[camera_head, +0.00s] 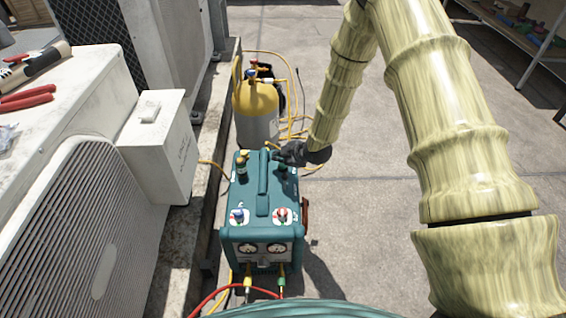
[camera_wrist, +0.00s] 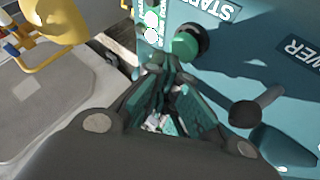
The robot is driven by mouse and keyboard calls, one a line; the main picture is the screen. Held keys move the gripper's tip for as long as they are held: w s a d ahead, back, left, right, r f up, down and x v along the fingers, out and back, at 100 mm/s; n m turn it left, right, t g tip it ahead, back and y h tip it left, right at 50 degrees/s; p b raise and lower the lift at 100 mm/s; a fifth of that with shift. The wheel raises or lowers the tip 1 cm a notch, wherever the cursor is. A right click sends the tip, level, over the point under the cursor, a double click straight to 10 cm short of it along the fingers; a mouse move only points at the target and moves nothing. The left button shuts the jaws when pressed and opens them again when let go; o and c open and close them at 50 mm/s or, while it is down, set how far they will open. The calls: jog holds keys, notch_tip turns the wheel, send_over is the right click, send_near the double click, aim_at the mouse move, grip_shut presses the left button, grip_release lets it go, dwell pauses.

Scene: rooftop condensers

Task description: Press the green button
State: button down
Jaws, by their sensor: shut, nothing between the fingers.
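The green button (camera_wrist: 187,43) is a round green cap in a dark collar on the teal panel in the wrist view, below the START label (camera_wrist: 212,8). My gripper (camera_wrist: 168,66) is shut and empty, its fingertips just below and left of the button in that picture. I cannot tell whether they touch it. In the head view my gripper (camera_head: 288,152) is at the far right part of the top of the teal recovery machine (camera_head: 263,190). The button cannot be made out there.
A black toggle (camera_wrist: 256,106) beside the POWER label (camera_wrist: 300,48) is right of my fingers. A yellow-topped cylinder (camera_head: 257,105) with hoses stands behind the machine. A white condenser unit (camera_head: 100,220) is at left. Open paving (camera_head: 380,200) lies at right.

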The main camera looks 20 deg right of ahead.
aim_at(281, 165)
jog(key=shift+r, duration=0.25)
jog(key=shift+r+p, duration=2.1)
jog(key=shift+r, duration=0.4)
